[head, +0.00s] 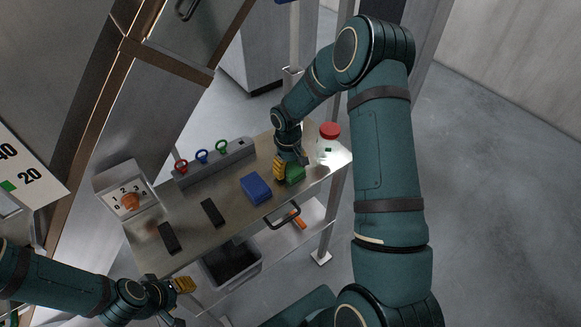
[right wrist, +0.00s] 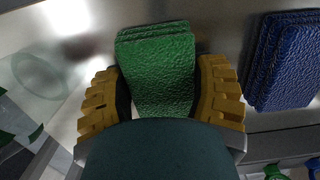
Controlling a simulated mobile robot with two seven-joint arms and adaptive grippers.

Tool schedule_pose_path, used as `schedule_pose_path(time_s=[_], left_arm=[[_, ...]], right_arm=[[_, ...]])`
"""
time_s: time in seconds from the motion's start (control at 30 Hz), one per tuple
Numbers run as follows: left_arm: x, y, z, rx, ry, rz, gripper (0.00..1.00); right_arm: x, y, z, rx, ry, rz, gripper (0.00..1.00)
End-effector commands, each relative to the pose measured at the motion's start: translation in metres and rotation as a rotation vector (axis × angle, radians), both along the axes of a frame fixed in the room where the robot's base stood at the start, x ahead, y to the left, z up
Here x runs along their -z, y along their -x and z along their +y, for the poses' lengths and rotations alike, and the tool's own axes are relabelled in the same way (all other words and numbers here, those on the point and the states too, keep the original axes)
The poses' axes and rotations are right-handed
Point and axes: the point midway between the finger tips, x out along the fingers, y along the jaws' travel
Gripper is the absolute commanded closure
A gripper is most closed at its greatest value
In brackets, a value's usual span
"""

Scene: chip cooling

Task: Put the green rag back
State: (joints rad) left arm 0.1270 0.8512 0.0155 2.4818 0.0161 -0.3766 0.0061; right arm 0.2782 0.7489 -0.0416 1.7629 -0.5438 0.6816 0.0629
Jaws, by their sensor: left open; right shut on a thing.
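The green rag (head: 295,174) is a folded, textured block at the right end of the metal table (head: 230,222). My right gripper (head: 285,168) is shut on it from above. In the right wrist view the green rag (right wrist: 158,65) sits between the two yellow fingers of my right gripper (right wrist: 160,98). Whether it rests on the table or is just above it I cannot tell. My left gripper (head: 178,287) is open and empty, off the table's front left corner.
A blue rag (head: 256,188) lies left of the green one. A bottle with a red cap (head: 329,132) stands to the right. Behind is a grey rack (head: 215,163) with coloured rings. Two black blocks (head: 212,212) and a dial box (head: 127,198) are further left.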

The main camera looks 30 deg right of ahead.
Motion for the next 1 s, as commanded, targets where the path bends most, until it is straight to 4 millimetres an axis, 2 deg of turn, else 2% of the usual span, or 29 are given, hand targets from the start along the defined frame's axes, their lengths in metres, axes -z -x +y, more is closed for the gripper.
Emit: schedule_pose_path(time_s=[0.03,0.1,0.53,0.67,1.0], left_arm=[[0.001,0.000,0.000,0.000,0.000,0.001,0.53],[0.001,0.000,0.000,0.000,0.000,0.001,0.53],[-0.004,-0.001,0.000,-0.002,0.000,-0.002,0.53],[-0.004,-0.001,0.000,-0.002,0.000,-0.002,0.53],[-0.010,-0.001,0.001,-0.002,0.001,-0.002,0.53]], right_arm=[[0.002,0.000,0.000,0.000,0.000,0.000,0.28],[0.001,0.000,0.000,0.000,0.000,0.001,0.05],[-0.005,0.000,0.000,0.000,0.000,0.000,0.05],[-0.024,-0.003,0.000,-0.001,0.001,-0.003,0.05],[-0.093,-0.008,0.000,0.000,0.001,-0.003,0.05]])
